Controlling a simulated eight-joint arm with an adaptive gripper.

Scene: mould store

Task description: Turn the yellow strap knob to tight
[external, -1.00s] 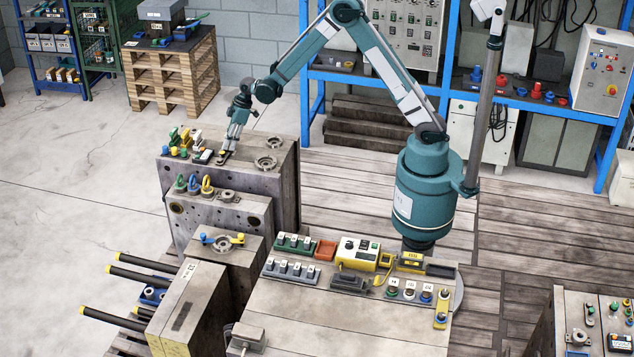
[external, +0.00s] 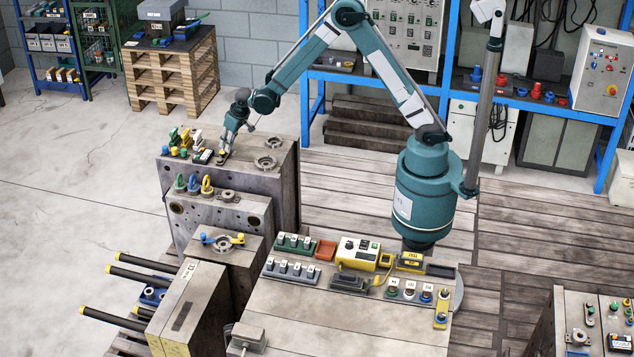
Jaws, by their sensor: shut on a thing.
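My gripper (external: 224,153) points down at the top of the rear grey mould block (external: 285,185), near the middle of its front edge. Its fingers are shut on a small knob there, at a short dark strap piece with a yellowish part (external: 222,160). The fingers hide most of the knob, so I cannot read its setting. The knob is too small to tell its turn.
Green, yellow and white-black parts (external: 185,142) stand close left of my gripper. Two round metal rings (external: 268,162) lie to its right. A lower block in front carries green, blue and yellow lifting eyes (external: 207,185).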

